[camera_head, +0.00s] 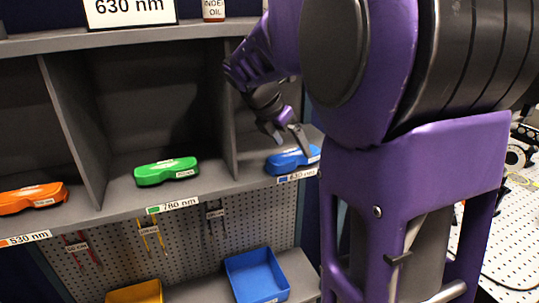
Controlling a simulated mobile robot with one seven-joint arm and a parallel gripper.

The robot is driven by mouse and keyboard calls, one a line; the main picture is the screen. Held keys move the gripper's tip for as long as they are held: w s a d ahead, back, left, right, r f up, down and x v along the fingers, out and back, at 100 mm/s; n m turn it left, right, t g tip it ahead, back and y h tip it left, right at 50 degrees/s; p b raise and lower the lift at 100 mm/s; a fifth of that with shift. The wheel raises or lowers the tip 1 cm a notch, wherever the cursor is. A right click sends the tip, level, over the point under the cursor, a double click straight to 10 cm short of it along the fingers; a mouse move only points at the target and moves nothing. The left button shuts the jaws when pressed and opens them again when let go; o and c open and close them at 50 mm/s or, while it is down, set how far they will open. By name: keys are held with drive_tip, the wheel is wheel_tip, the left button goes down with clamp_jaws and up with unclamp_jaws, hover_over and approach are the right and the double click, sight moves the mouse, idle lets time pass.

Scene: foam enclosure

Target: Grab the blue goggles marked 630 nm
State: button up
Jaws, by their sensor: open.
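The blue goggles case (290,160) lies in the right compartment of the grey shelf, above a label reading 630 nm. My gripper (283,132) is just above the case, with its fingers pointing down at it. Its jaws are open. I cannot tell whether a fingertip touches the case. My purple arm covers the right side of the compartment.
A green case (166,171) sits in the middle compartment above a 780 nm label, and an orange case (33,198) sits at the left above a 530 nm label. Grey dividers (75,130) separate them. Blue (257,274) and yellow (135,292) bins stand below.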

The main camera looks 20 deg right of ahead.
sight(296, 154)
drive_tip(key=b+x, duration=0.1)
drive_tip(key=x, duration=0.4)
drive_tip(key=shift+w+f, duration=0.1)
drive_tip(key=shift+f, duration=0.1)
drive_tip(key=c, duration=1.4)
